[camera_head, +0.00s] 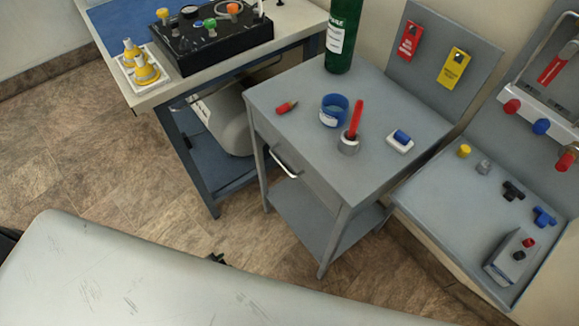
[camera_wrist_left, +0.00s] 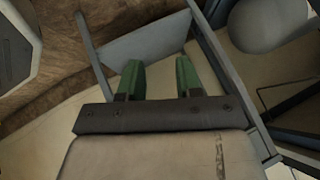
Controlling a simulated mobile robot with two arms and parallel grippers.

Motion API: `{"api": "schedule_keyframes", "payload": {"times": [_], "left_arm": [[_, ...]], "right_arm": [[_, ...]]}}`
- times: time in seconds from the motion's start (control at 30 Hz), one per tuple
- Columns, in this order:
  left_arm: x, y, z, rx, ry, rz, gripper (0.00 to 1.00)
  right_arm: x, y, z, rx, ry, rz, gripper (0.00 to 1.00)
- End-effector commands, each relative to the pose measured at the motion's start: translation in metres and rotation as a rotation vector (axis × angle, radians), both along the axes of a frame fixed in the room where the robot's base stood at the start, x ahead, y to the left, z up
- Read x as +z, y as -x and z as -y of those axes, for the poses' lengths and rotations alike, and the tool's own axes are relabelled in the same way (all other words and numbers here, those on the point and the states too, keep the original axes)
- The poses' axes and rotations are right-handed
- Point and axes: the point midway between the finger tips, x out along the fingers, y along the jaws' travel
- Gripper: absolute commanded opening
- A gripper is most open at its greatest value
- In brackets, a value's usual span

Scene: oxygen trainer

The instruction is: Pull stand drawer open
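The grey stand (camera_head: 335,185) is in the middle of the head view, with a lower shelf (camera_head: 300,215). Its drawer front (camera_head: 300,172) looks flush with the stand's body, under the top. A pale bar handle (camera_head: 284,163) is on it. In the left wrist view my left gripper (camera_wrist_left: 160,68) has two green fingers well apart with nothing between them. Beyond them are a grey panel and legs, perhaps the stand's lower part; the handle is not visible there. In the head view I cannot clearly make out the left gripper. My right gripper is not in view.
On the stand top are a green bottle (camera_head: 342,38), a blue ring (camera_head: 334,108), a red stick in a pale holder (camera_head: 349,145) and small parts. A blue-framed table (camera_head: 182,95) stands left; a grey side surface (camera_head: 470,205) is right. Tiled floor (camera_head: 110,165) is clear at left.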

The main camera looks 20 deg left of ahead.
Motion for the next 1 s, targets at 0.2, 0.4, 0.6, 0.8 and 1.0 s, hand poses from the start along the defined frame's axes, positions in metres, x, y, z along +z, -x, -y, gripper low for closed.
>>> {"api": "schedule_keyframes", "payload": {"times": [0.2,0.4,0.6,0.8,1.0], "left_arm": [[0.127,-0.144,0.02,-0.525,-0.283,0.747,0.34],[0.221,-0.161,0.055,-0.757,-0.467,1.178,0.34],[0.25,-0.166,0.07,-0.804,-0.515,1.296,0.34],[0.258,-0.193,0.091,-0.801,-0.514,1.295,0.34],[0.264,-0.221,0.113,-0.801,-0.513,1.292,0.34]], "right_arm": [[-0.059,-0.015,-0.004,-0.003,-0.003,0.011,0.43],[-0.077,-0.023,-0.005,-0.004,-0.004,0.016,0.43],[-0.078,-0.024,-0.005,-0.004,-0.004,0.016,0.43],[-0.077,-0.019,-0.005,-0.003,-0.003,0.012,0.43],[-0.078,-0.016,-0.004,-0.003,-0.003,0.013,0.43]]}}
